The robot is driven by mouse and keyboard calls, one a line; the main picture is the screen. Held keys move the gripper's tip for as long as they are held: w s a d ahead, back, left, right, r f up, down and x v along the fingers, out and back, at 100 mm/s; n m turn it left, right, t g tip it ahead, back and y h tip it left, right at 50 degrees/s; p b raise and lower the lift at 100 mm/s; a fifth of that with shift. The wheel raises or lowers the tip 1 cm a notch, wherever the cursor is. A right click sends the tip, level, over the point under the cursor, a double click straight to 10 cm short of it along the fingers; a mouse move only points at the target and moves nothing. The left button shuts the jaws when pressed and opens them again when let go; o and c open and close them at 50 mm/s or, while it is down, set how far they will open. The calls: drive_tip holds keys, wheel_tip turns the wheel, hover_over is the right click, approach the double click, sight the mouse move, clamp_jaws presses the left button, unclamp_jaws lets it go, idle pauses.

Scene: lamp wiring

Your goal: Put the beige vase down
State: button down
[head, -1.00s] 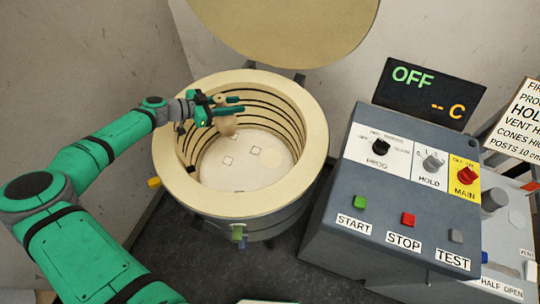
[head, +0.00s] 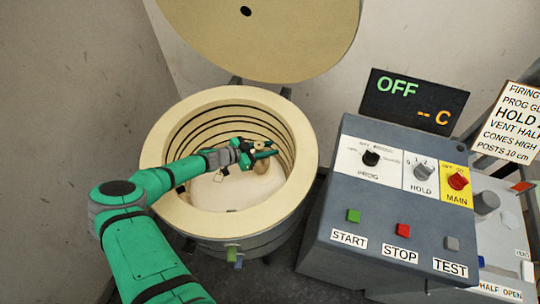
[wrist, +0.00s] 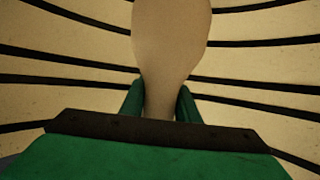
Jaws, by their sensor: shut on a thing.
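The beige vase (head: 261,166) is inside the round open kiln (head: 230,222), toward its right wall in the head view. My gripper (head: 264,153) reaches down into the kiln and is shut on the vase. In the wrist view the vase (wrist: 172,45) shows its narrow part between the two green fingers (wrist: 160,104), with the wider body beyond them. The gripper partly hides the vase in the head view. I cannot tell whether the vase touches the pale kiln floor (head: 207,192).
The kiln wall has dark heating grooves all round, close to the gripper. The kiln lid (head: 262,40) stands open behind. A control box (head: 385,220) with knobs and buttons stands to the right; its display (head: 418,101) reads OFF. Bare kiln floor shows left of the vase.

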sight(260, 167)
drive_tip(key=f, duration=0.2)
drive_tip(key=d+f, duration=0.1)
drive_tip(key=f, duration=0.1)
drive_tip(key=shift+w, duration=0.15)
drive_tip(key=c, duration=1.6)
unclamp_jaws()
drive_tip(key=shift+w+f, duration=0.1)
drive_tip(key=shift+f, duration=0.1)
drive_tip(key=shift+c, duration=0.2)
drive_tip(key=o, duration=0.3)
drive_tip(key=shift+d, duration=0.15)
drive_tip(key=shift+s+a+r, duration=0.15)
drive_tip(key=shift+s+a, duration=0.1)
drive_tip(key=shift+a, duration=0.35)
drive_tip(key=shift+v, duration=3.35)
drive_tip(key=shift+s+r, duration=0.1)
